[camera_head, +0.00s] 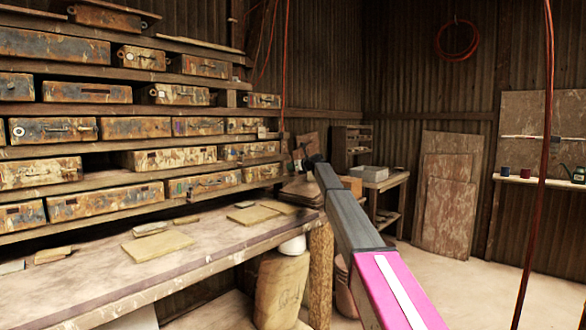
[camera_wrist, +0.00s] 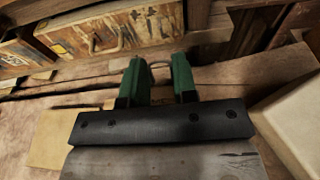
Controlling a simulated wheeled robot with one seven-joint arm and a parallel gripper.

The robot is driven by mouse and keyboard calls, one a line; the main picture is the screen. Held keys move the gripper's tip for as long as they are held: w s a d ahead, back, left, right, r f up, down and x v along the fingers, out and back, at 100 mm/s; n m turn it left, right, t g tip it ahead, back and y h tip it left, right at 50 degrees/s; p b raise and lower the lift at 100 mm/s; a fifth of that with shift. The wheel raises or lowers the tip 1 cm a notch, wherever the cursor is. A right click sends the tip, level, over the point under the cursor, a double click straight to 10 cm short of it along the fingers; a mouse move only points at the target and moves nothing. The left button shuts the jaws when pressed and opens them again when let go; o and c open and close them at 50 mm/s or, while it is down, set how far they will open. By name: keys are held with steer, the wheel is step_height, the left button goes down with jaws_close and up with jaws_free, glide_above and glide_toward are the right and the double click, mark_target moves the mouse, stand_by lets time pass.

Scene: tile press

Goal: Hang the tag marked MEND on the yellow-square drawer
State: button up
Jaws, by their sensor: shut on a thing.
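My gripper (camera_wrist: 158,75) has two green fingers, seen from behind in the wrist view. In the head view my arm reaches to the right end of the drawer rack, and the gripper (camera_head: 305,160) is small and dark there.
Shelves of rusty drawers (camera_head: 160,158) fill the left wall; some carry small coloured squares. Below is a long bench (camera_head: 90,275) with flat tiles (camera_head: 158,246). A pale block (camera_wrist: 295,120) lies right of my gripper. Red cables hang down. The floor at right is clear.

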mark_target(277, 168)
steer(key=x, duration=0.8)
stand_by(0.9)
steer(key=shift+a, duration=0.1)
stand_by(0.3)
steer(key=o, duration=1)
